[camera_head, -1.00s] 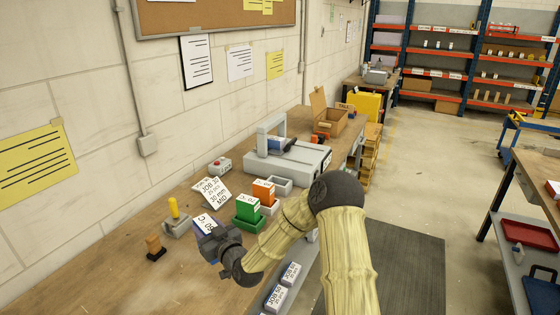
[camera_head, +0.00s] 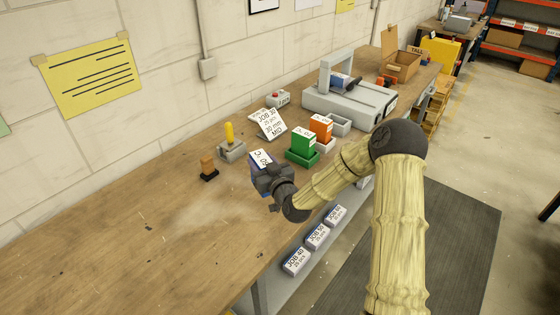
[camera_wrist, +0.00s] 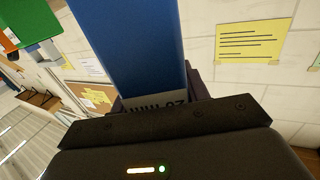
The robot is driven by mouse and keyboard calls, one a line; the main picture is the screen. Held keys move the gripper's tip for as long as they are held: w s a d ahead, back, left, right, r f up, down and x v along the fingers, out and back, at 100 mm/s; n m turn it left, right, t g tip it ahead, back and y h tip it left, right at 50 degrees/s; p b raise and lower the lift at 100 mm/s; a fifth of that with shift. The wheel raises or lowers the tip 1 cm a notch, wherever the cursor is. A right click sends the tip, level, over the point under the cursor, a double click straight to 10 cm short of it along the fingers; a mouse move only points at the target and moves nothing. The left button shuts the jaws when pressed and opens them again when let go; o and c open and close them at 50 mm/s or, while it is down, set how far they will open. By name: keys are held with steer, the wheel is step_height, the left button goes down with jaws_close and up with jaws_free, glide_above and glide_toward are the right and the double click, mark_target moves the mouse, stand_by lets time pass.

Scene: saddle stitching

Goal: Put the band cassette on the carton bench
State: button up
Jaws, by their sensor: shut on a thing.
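My gripper (camera_head: 272,180) is shut on the blue band cassette (camera_head: 260,158), which has a white label, above the long wooden bench. The wrist view shows the blue cassette (camera_wrist: 130,40) filling the space ahead of my gripper, with part of a printed label at its near end. Whether it clears the bench top is hard to tell. Green (camera_head: 303,141) and orange (camera_head: 321,127) cassettes stand in holders to the right. An open brown carton (camera_head: 403,66) sits at the far end of this bench. Another bench (camera_head: 452,33) stands beyond it; I cannot tell which is the carton bench.
A grey machine (camera_head: 345,98) stands between the cassettes and the carton. Labelled boxes (camera_head: 317,236) sit on the lower shelf. The bench's left part is clear.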

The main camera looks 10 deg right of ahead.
steer(key=shift+f+p, duration=0.35)
steer(key=shift+f, duration=1.95)
steer(key=shift+f+p, duration=0.4)
steer(key=shift+f, duration=1.7)
steer(key=shift+f, duration=0.1)
steer(key=o, duration=1.2)
